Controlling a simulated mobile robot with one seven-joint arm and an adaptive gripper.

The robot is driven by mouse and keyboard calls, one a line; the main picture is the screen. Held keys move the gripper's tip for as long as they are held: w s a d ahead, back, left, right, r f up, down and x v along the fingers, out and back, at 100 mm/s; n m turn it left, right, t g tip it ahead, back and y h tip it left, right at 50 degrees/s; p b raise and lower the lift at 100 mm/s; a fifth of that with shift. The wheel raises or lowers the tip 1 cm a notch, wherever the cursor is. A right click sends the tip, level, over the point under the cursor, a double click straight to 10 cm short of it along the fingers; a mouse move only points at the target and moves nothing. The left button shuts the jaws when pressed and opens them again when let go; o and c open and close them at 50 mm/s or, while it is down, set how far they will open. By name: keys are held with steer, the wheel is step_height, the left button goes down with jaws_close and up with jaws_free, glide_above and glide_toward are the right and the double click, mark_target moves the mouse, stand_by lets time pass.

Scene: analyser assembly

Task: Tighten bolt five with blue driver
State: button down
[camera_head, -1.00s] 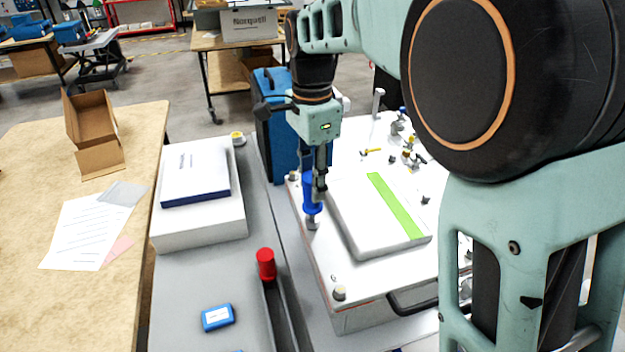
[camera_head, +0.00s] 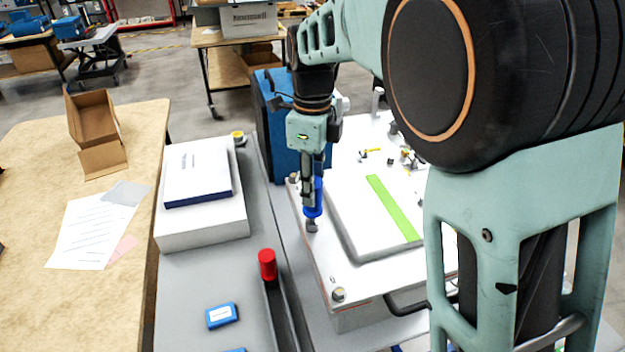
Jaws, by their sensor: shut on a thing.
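The blue driver (camera_head: 315,208) is upright at the left edge of the white analyser plate (camera_head: 318,262). My gripper (camera_head: 307,198) is shut on the driver, pointing down, and partly covers its handle. Under the driver's lower end is a grey bolt (camera_head: 312,226) at the plate's left edge; I cannot tell whether the tip is seated on it. Another bolt with a yellowish top (camera_head: 338,294) stands at the near left corner of the plate. A further one (camera_head: 293,178) shows at the left edge behind the driver.
A white raised cover with a green strip (camera_head: 393,208) lies right of the driver. A red driver (camera_head: 267,265) stands on the grey bench left of the plate. A blue case (camera_head: 270,120) stands behind. A white box (camera_head: 198,172) is on the left. My arm hides the right side.

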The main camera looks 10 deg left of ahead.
steer(key=m+p, duration=0.2)
steer(key=m, duration=0.2)
steer(key=shift+r+m, duration=0.1)
steer(key=shift+m, duration=0.3)
steer(key=m+p, duration=0.1)
steer(key=m, duration=0.2)
steer(key=shift+p, duration=0.3)
steer(key=c, duration=2)
jaws_free()
steer(key=shift+m, duration=0.7)
steer(key=o, duration=0.4)
steer(key=shift+c, duration=0.7)
jaws_close()
